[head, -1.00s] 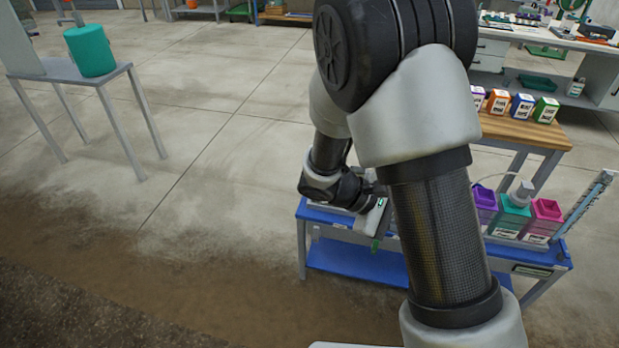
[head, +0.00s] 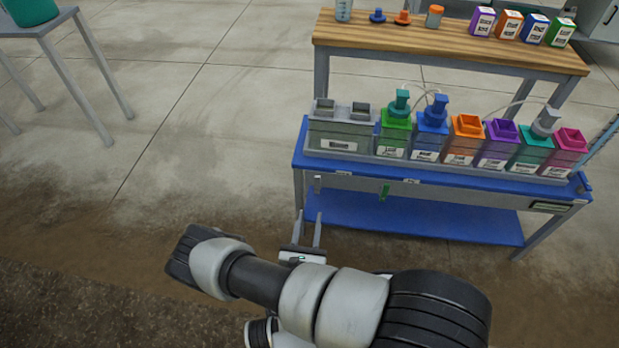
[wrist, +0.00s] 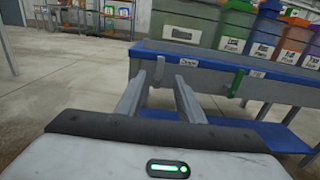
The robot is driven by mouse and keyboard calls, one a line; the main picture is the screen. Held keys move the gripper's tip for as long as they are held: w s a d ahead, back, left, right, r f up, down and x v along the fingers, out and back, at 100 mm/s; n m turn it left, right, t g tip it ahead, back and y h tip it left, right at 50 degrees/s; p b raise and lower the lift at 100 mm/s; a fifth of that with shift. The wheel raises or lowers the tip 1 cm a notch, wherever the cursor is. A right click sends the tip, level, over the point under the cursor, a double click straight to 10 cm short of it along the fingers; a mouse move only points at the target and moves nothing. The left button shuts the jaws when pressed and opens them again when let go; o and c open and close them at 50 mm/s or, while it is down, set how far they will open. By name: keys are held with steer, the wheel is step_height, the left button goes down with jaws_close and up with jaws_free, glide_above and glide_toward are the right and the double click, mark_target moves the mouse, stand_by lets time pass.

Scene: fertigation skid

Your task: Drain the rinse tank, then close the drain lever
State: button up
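A grey tank (head: 342,130) with two square openings on top stands at the left end of the blue skid; it looks like the rinse tank. Its front shows in the wrist view (wrist: 180,27); its liquid level cannot be told. Below it a small grey lever (head: 317,184) hangs down from the front rail, near a small white label (wrist: 188,63). The lever also shows in the wrist view (wrist: 159,69), between the finger lines. A green lever (head: 385,190) hangs farther right. My gripper (head: 308,224) is open and empty, in front of and below the grey lever, apart from it.
Several coloured bottles (head: 467,140) stand in a row right of the tank, with thin tubes above. A wooden bench (head: 440,48) is behind. A blue lower shelf (head: 420,217) lies under the skid. Floor at left is clear up to a grey table (head: 38,24).

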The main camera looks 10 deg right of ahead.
mark_target(317, 179)
steer(key=b+x, duration=0.3)
steer(key=x, duration=1.4)
steer(key=shift+b, duration=0.3)
jaws_close()
